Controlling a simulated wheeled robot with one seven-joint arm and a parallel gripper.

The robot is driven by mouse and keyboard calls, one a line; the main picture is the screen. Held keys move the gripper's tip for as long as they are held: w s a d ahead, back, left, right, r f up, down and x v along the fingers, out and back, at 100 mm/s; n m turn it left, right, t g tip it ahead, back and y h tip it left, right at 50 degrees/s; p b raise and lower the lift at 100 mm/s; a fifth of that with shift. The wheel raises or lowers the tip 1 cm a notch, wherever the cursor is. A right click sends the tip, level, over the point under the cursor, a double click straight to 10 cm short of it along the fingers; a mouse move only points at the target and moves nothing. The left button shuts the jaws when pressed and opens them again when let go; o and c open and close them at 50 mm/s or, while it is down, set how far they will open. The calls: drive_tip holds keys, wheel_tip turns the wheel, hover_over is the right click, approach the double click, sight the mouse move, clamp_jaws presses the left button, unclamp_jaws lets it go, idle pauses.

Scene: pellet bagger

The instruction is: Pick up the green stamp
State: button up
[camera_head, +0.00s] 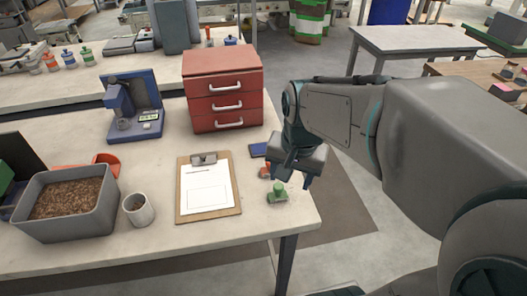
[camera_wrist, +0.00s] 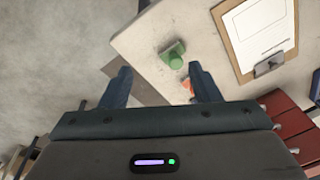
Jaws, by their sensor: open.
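The green stamp (camera_head: 278,193) stands on the table near its right front corner, right of the clipboard. It also shows in the wrist view (camera_wrist: 174,56), beyond my fingertips and apart from them. My gripper (camera_head: 291,181) is open and empty, above the table's right edge, close to the stamp. In the wrist view my gripper's two fingers (camera_wrist: 161,80) are spread, with the stamp ahead of the gap between them. An orange-red stamp-like object (camera_head: 265,171) is behind the green stamp, partly hidden by my gripper; a bit of it shows by the right finger (camera_wrist: 187,86).
A clipboard with paper (camera_head: 207,187) lies left of the stamp. A dark blue pad (camera_head: 258,150) and a red drawer cabinet (camera_head: 222,89) stand behind. A grey pellet bin (camera_head: 68,205) and a cup (camera_head: 138,209) are at left. The table's front middle is clear.

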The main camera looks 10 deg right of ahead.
sight(279, 185)
drive_tip(key=w+d+f+m+g+y, duration=0.1)
drive_tip(key=w+f+m+g, duration=0.1)
drive_tip(key=w+m, duration=0.75)
drive_tip(key=f, duration=0.5)
drive_tip(key=f+p, duration=0.1)
drive_tip(key=f, duration=0.2)
drive_tip(key=shift+s+a+f, duration=0.3)
drive_tip(key=shift+a+f, duration=0.05)
drive_tip(key=shift+a, duration=0.05)
drive_tip(key=shift+s+a+f, duration=0.15)
drive_tip(key=shift+s+f, duration=0.05)
drive_tip(key=shift+f, duration=1.15)
drive_tip(key=shift+s+a+f, duration=0.1)
drive_tip(key=shift+s+f, duration=0.05)
drive_tip(key=shift+f, duration=1.15)
drive_tip(key=c, duration=1.2)
